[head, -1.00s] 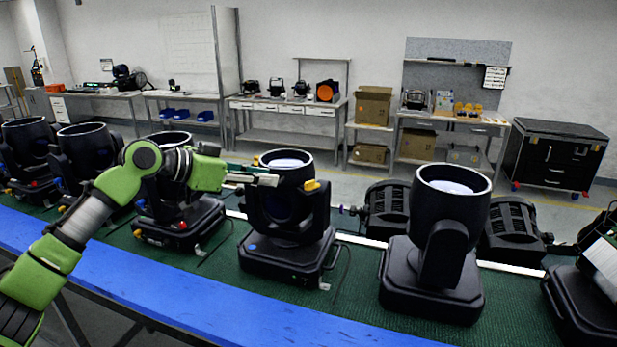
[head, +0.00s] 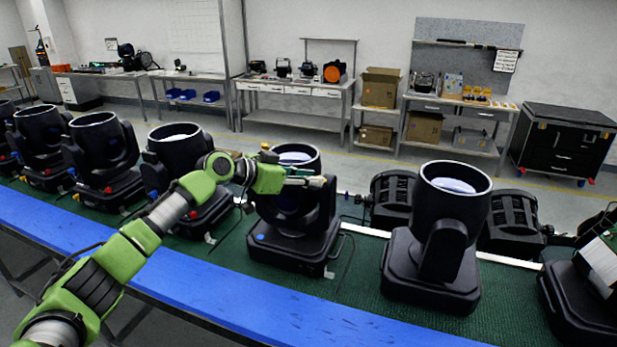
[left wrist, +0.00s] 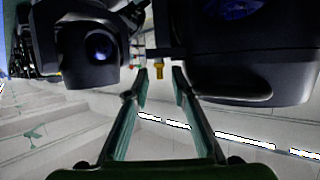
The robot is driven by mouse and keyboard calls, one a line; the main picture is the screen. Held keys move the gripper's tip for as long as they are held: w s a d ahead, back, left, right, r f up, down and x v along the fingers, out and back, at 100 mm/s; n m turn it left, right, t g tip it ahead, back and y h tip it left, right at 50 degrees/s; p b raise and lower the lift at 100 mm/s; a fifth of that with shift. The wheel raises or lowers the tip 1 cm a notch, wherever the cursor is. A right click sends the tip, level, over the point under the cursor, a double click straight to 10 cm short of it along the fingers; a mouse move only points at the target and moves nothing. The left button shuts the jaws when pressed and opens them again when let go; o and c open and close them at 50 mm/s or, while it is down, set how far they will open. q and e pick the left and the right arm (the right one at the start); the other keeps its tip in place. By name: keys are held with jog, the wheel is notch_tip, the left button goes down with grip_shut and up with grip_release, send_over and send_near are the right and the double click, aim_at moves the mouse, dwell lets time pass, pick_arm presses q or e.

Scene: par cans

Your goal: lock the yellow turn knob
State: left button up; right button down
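The black moving-head light (head: 292,215) in front of my left arm has a yellow knob (head: 264,147) on the left of its head. Its right side, where a second yellow knob showed before, is now behind my left gripper (head: 306,181). In the left wrist view, a small yellow knob (left wrist: 159,71) hangs under a dark housing, between and just beyond the fingertips of my left gripper (left wrist: 160,78). The fingers are apart with a clear gap, and I see no contact with the knob. My right gripper is not in view.
More black lights stand on the green belt (head: 345,275), including a large one (head: 440,240) to the right. A blue rail (head: 230,305) runs along the near edge. Workbenches (head: 290,90) and a black cabinet (head: 560,145) stand at the back.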

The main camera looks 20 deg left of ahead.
pick_arm(q)
grip_shut()
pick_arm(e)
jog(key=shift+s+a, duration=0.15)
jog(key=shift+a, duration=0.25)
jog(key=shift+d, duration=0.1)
pick_arm(q)
jog(key=d+n+g+y+b, duration=0.1)
jog(key=n+y+b, duration=0.1)
jog(key=n+y, duration=0.4)
jog(key=d+n+y+b, duration=0.1)
jog(key=n+y+b, duration=0.1)
jog(key=n+y, duration=0.3)
jog(key=d+n+g+y+b, duration=0.1)
jog(key=n+y+b, duration=0.2)
jog(key=n+y, duration=0.3)
jog(key=shift+w+d+f+n+g+y, duration=0.2)
jog(key=shift+d+n+g+y, duration=0.15)
jog(key=shift+y, duration=0.45)
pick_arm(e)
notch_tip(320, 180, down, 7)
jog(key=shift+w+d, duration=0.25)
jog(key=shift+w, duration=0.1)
pick_arm(q)
jog(key=shift+n, duration=0.25)
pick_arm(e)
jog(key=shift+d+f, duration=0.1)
